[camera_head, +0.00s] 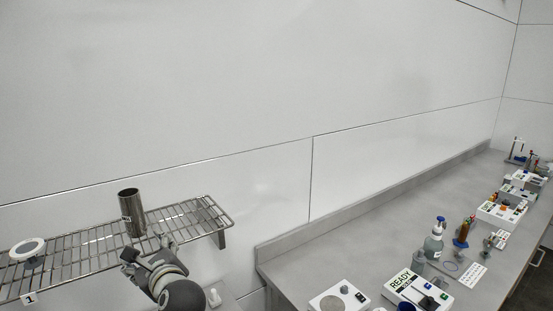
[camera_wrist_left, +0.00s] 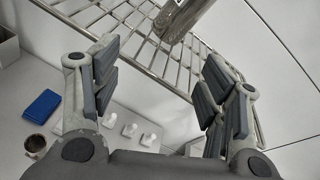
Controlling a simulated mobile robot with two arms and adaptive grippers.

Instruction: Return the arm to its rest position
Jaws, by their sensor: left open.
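My left gripper (camera_head: 146,257) is in front of the wire rack, close to a steel cylinder. In the left wrist view my left gripper (camera_wrist_left: 160,85) has its two padded fingers spread wide with nothing between them. The steel cylinder (camera_head: 132,212) stands upright on the wire rack (camera_head: 85,247). In the left wrist view the cylinder (camera_wrist_left: 182,18) shows at the top, beyond the fingertips and apart from them. My right gripper is not in either view.
A white ring-shaped item (camera_head: 27,249) sits on the rack's left part. A grey bench (camera_head: 330,262) at right holds a bottle (camera_head: 434,240), a white box marked READY (camera_head: 417,291) and other devices. Below the rack, the wrist view shows a blue item (camera_wrist_left: 42,106) and a cup (camera_wrist_left: 36,144).

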